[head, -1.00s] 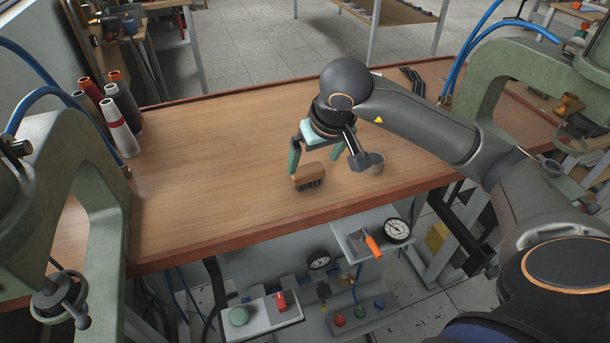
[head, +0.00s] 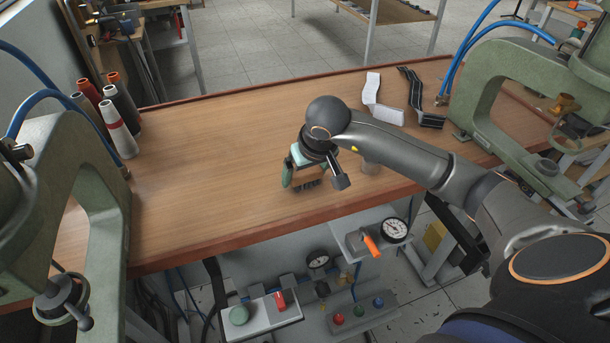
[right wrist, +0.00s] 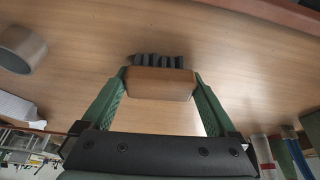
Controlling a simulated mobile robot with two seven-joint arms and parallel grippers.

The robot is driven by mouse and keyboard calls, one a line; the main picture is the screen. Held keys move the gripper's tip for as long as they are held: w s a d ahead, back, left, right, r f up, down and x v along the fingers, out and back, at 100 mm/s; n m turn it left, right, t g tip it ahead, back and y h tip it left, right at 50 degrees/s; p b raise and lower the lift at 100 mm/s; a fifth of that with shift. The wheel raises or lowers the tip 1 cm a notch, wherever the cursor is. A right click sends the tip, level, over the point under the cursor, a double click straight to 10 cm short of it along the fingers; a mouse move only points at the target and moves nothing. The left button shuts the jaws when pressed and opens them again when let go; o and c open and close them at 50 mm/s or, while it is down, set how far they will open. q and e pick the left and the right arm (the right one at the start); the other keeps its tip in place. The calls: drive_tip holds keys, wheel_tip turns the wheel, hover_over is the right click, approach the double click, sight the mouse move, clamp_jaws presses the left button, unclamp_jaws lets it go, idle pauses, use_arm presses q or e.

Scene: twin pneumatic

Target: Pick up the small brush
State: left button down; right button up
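The small brush has a brown wooden block and dark bristles. In the head view the brush (head: 306,184) is on the wooden table near its front edge, mostly hidden by my right gripper (head: 305,177). In the right wrist view the brush (right wrist: 160,84) lies crosswise between the green fingers of the right gripper (right wrist: 160,75), bristles pointing away from the palm. A finger lies against each end of the block, with no gap showing. I cannot see the brush clear of the table. My left gripper is not in view.
A tape roll (right wrist: 22,48) stands close to the gripper. A white strip (head: 381,104) and a black strip (head: 420,98) lie at the back right. Thread cones (head: 120,128) stand at the left. Green presses flank the table (head: 215,150). Its middle left is clear.

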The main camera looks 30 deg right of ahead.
drive_tip(key=c, duration=0.9)
drive_tip(key=shift+r, duration=0.15)
drive_tip(key=shift+r, duration=0.6)
drive_tip(key=s+r+b, duration=0.2)
drive_tip(key=s+r, duration=0.9)
drive_tip(key=s, duration=0.3)
drive_tip(key=shift+a+r, duration=0.25)
drive_tip(key=shift+r, duration=0.05)
